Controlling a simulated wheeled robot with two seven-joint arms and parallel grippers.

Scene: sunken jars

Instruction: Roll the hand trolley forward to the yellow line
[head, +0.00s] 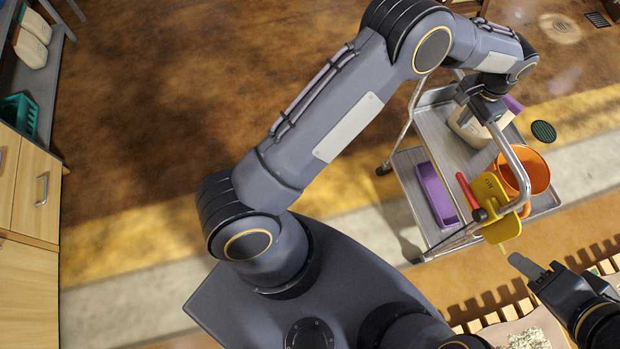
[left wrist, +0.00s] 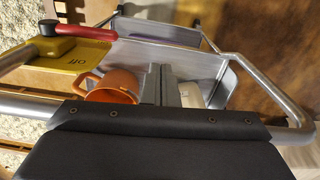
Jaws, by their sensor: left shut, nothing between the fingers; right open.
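The hand trolley (head: 450,140) is a grey metal cart with a tubular handle (head: 512,165), at the right of the head view. The handle also crosses the left wrist view (left wrist: 288,105). My left gripper (head: 484,108) is shut and empty at the handle's far part; its fingers (left wrist: 172,88) point over the deck. Whether it touches the bar is hidden. A yellow plate (head: 492,195) with a red lever (head: 467,190) is on the handle; it reads "off". The yellow line (head: 130,240) is a broad worn floor band passing by the trolley. My right gripper (head: 530,268) is open, near the slats.
The trolley carries an orange pot (head: 535,170), a purple tray (head: 436,195) and a pale container (head: 470,125). A slatted wooden piece (head: 490,318) lies at the lower right. Wooden cabinets (head: 30,190) stand at the left. The brown floor (head: 190,100) beyond is clear.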

